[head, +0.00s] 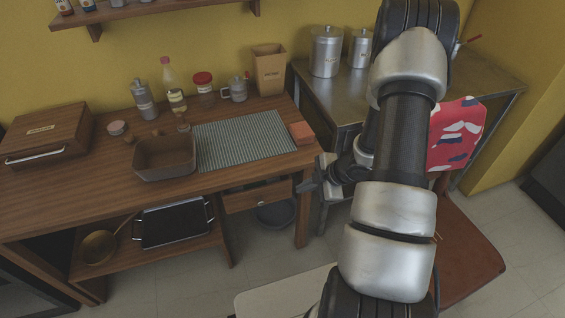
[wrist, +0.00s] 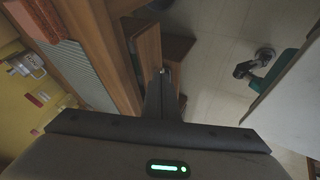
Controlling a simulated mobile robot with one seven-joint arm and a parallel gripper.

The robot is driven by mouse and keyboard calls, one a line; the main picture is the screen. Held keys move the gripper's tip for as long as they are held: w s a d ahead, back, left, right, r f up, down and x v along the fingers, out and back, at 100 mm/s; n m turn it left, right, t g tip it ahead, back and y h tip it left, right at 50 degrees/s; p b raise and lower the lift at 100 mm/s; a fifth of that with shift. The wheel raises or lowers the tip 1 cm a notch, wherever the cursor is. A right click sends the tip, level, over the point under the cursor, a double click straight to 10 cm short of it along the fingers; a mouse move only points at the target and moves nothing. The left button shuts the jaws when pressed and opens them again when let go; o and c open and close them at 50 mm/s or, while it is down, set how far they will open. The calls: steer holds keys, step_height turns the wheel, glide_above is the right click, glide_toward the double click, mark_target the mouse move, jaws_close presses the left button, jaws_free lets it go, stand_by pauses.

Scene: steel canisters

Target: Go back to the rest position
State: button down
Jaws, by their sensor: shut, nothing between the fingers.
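My gripper (head: 308,187) is beside the right end of the wooden counter, in front of the steel table. In the wrist view its dark fingers (wrist: 163,76) are together with nothing between them. They point toward the wooden drawer unit and the floor. My arm reaches across the right side of the head view and is bent. A large steel canister (head: 325,54) and a smaller steel canister (head: 360,48) stand upright on the steel table (head: 335,92), behind my arm. My arm hides part of that table.
The wooden counter (head: 60,205) holds a brown basin (head: 165,158), a striped mat (head: 245,140), a wooden box (head: 45,135) and several bottles and jars. A drawer (head: 257,196) is under it. A reddish-brown seat (head: 470,250) and a red patterned cloth (head: 456,135) are at right.

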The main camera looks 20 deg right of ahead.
steer(key=w+d+r+m+t+h, duration=0.1)
steer(key=w+d+r+m+h, duration=0.15)
steer(key=r, duration=0.85)
steer(key=w+d+r+m+h, duration=0.2)
steer(key=d+r+m+h, duration=0.15)
steer(key=r, duration=0.75)
steer(key=s+a+r+m+h, duration=0.1)
steer(key=s+a+r+m, duration=0.2)
steer(key=s+r, duration=0.3)
steer(key=s+a+r+m+h, duration=0.1)
steer(key=s+a+r+m, duration=0.25)
steer(key=r, duration=0.35)
steer(key=s+a+r+m+g+y, duration=0.1)
steer(key=s+a+r+m+y, duration=0.25)
steer(key=s+a, duration=0.95)
step_height(320, 180, up, 15)
steer(key=s+d+p, duration=0.1)
steer(key=d+p, duration=0.1)
steer(key=p, duration=1.3)
steer(key=shift+s+d+m, duration=0.15)
steer(key=shift+s+m, duration=0.1)
steer(key=shift+m, duration=0.15)
steer(key=shift+f, duration=0.1)
